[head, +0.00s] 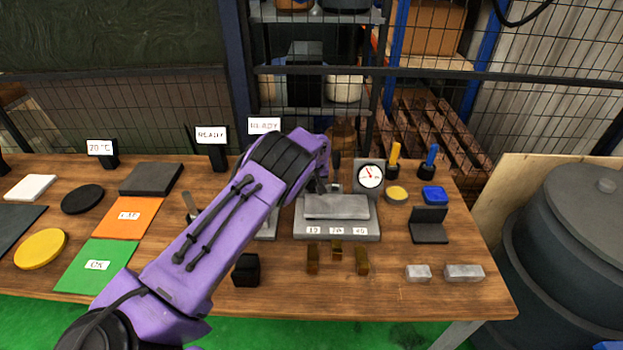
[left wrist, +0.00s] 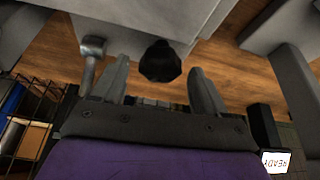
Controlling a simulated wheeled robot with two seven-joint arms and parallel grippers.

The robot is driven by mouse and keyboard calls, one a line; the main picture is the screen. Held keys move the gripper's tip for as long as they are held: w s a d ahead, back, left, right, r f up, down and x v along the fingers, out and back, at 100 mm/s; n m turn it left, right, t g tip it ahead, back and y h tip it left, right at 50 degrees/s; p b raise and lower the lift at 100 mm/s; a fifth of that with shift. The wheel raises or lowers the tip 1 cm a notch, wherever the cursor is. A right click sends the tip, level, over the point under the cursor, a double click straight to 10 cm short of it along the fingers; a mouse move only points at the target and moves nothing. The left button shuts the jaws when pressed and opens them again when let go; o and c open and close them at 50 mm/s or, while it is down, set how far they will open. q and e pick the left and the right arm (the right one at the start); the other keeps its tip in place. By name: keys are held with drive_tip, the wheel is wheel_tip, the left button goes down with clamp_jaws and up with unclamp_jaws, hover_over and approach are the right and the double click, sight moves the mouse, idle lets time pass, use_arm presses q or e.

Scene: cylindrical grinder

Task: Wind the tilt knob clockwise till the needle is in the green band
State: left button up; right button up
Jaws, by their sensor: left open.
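A round dial (head: 370,176) with a white face stands at the back right corner of the grey grinder fixture (head: 338,230). Its needle and coloured band are too small to read surely. A black faceted knob (left wrist: 160,62) shows in the left wrist view, beside a grey block. My left gripper (left wrist: 159,72) is open, with one finger on each side of the knob. I see gaps between the knob and both fingers. In the head view my purple left arm reaches to the fixture's left side and hides the knob. My right gripper is not in view.
A metal lever (left wrist: 92,55) stands close beside the left finger in the wrist view. Yellow-handled (head: 394,158) and blue-handled (head: 431,160) tools stand at the right.

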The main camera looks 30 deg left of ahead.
use_arm(q)
drive_tip(key=shift+w+f, duration=0.4)
drive_tip(key=shift+s+r, duration=0.2)
drive_tip(key=shift+s, duration=0.05)
drive_tip(key=shift+s+r, duration=0.2)
drive_tip(key=c, duration=1.1)
drive_tip(key=m, duration=0.1)
drive_tip(key=m+h+b, duration=0.1)
drive_tip(key=shift+a+f+m+t, duration=0.1)
drive_tip(key=shift+f+m+t, duration=0.1)
drive_tip(key=shift+m+t, duration=0.2)
drive_tip(key=shift+r+m+h+b, duration=0.1)
drive_tip(key=shift+m+h+b, duration=0.25)
drive_tip(key=shift+m, duration=0.65)
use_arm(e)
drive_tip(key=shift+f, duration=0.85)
use_arm(q)
drive_tip(key=shift+o, duration=0.2)
